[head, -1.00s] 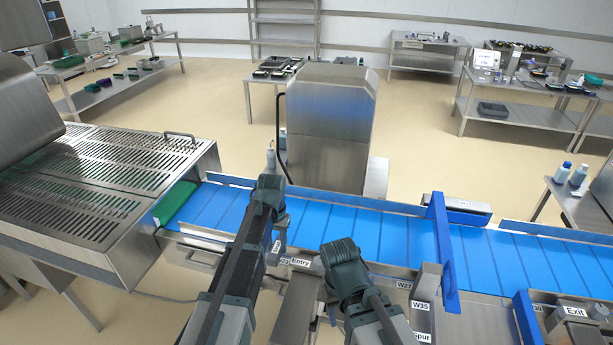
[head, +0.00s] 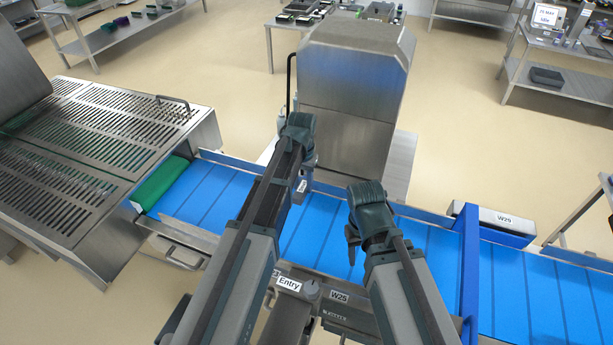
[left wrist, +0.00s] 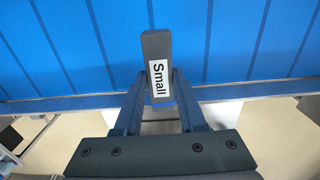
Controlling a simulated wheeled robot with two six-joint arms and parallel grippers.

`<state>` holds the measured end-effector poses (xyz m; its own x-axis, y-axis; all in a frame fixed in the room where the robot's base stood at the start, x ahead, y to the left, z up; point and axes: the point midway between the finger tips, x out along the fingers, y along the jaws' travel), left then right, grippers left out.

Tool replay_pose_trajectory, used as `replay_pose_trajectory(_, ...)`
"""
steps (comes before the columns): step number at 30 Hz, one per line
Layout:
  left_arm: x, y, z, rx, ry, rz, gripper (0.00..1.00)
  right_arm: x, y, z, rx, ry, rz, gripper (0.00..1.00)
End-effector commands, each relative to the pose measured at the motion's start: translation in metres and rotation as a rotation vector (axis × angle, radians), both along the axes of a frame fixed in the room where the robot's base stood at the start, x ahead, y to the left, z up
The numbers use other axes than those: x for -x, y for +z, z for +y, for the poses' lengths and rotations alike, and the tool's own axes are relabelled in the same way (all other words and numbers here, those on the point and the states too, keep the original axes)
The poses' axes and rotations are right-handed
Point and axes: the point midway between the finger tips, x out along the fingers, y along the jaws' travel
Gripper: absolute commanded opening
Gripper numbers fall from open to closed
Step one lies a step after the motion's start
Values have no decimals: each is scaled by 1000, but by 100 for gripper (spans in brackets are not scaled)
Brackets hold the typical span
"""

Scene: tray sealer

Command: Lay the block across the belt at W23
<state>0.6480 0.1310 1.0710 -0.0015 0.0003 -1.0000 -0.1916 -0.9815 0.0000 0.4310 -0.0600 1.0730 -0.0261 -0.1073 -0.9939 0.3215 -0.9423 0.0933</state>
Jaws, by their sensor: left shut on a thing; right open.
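My left gripper (head: 302,188) reaches over the blue belt (head: 200,200) near its far edge. It is shut on a dark grey block (left wrist: 157,62) with a white "Small" label, seen in the left wrist view between the two fingers. The block's length runs roughly along the belt's cross lines. I cannot tell its height above the belt. In the head view a bit of the block (head: 299,196) shows below the gripper. My right gripper (head: 352,250) is open and empty over the belt's middle. I cannot read a W23 label; my left arm covers part of the near rail.
Labels "Entry" (head: 288,283) and "W25" (head: 339,296) are on the near side. A blue gate (head: 469,260) crosses the belt at right. A steel cabinet (head: 350,110) stands behind the belt. The slotted steel machine (head: 90,160) is at left.

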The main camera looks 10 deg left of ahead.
Motion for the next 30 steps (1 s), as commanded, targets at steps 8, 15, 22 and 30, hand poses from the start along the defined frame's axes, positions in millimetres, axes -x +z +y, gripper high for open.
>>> replay_pose_trajectory(8, 0, -4, 0, 0, 0, 0, 0, 0, -4, 0, 0, 1, 0, 50)
replay_pose_trajectory(15, 0, -19, 0, 0, 0, 0, 0, 0, -19, 0, 1, 4, 0, 50)
replay_pose_trajectory(22, 0, -41, 0, 0, 0, 0, 0, 0, -41, 0, 1, 7, 0, 50)
replay_pose_trajectory(30, 0, -66, 0, 0, 0, 0, 0, 0, -66, 0, 1, 7, 0, 50)
